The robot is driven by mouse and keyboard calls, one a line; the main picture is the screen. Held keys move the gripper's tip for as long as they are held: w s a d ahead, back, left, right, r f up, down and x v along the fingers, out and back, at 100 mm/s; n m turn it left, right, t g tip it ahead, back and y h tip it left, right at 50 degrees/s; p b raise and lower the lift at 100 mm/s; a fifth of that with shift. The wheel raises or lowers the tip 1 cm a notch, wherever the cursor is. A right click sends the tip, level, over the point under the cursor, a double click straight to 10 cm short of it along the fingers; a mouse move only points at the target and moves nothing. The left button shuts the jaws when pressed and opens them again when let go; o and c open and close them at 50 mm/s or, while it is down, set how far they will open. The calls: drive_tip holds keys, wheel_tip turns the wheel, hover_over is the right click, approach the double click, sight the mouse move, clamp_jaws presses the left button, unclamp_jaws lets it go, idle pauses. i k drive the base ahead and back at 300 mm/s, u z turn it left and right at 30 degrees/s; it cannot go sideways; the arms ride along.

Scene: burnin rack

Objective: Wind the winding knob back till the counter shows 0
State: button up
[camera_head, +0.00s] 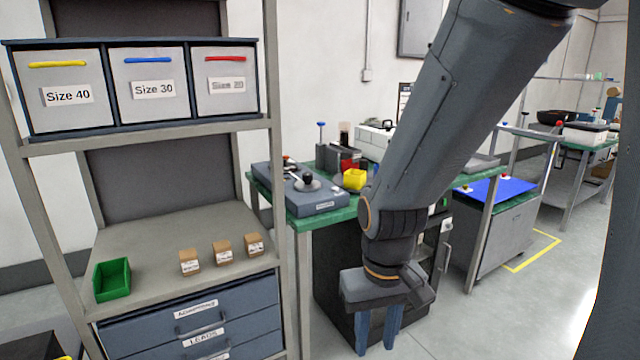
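My gripper (376,348) hangs low in front of the dark cabinet under the green bench. Its two blue fingers point down with a gap between them, and nothing shows in the gap. A blue-grey device (320,205) lies on the bench, up and to the left of my gripper and well apart from it. A round black knob (310,184) sits on its top. I cannot tell whether this is the winding knob. No counter can be read in this view. My arm hides part of the bench.
A shelf rack (275,200) stands at the left with labelled size bins (155,112), a green bin (112,280) and small boxes. A cart with a blue top (500,190) stands right. Floor at the lower right is clear.

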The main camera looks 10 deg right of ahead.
sight(307, 184)
drive_tip(key=k, duration=0.55)
drive_tip(key=z, duration=0.75)
drive_tip(key=i, duration=1.15)
drive_tip(key=u, duration=0.6)
drive_tip(key=i, duration=0.7)
drive_tip(key=u, duration=0.7)
